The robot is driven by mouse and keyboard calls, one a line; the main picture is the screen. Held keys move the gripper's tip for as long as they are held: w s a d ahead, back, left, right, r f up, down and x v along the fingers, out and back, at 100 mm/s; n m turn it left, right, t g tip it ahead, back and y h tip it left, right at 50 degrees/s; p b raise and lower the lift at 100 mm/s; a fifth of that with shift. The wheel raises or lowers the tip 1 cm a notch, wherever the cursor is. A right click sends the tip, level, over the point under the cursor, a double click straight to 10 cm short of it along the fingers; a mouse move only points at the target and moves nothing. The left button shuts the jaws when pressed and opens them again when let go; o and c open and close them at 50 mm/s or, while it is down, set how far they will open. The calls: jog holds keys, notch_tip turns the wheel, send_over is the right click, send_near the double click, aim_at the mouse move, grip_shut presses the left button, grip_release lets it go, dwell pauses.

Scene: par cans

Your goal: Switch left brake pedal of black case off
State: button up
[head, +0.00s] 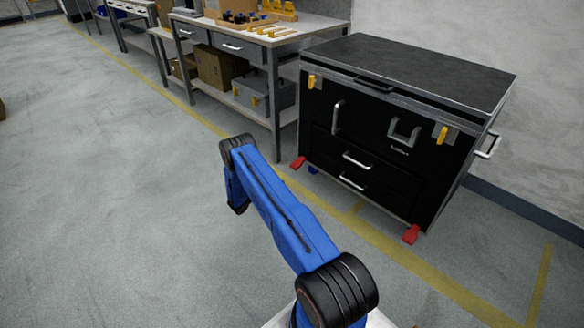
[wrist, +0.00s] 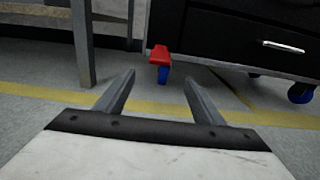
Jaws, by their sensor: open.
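The black case (head: 385,120) stands against the wall at the right in the head view, with silver handles, drawers and yellow latches. Its left brake pedal (head: 298,162) is red and juts out at the lower left front corner. In the wrist view this red pedal (wrist: 158,53) sits above a blue caster, ahead of my gripper and near the middle between the fingers. My gripper (wrist: 158,82) is open and empty, with the pedal beyond its fingertips. In the head view my gripper is hidden behind my blue arm. The pedal's exact tilt is hard to judge.
A second red pedal (head: 411,234) is at the case's right front corner. A workbench (head: 275,40) with boxes stands left of the case; its metal leg (wrist: 83,45) shows at left in the wrist view. The floor in front is clear, with yellow lines.

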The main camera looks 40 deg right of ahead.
aim_at(296, 164)
jog(key=d, duration=0.5)
jog(key=w+d, duration=0.1)
jog(key=d, duration=1.1)
jog(key=shift+w+d, duration=0.1)
jog(key=shift+w, duration=0.1)
jog(key=c, duration=1.5)
jog(key=shift+r+y, duration=1.05)
jog(key=shift+y, duration=0.25)
jog(key=shift+r+y, duration=0.9)
jog(key=shift+y, duration=0.6)
jog(key=o, duration=1.5)
jog(key=shift+r, duration=0.1)
jog(key=v, duration=1.7)
jog(key=shift+r, duration=0.2)
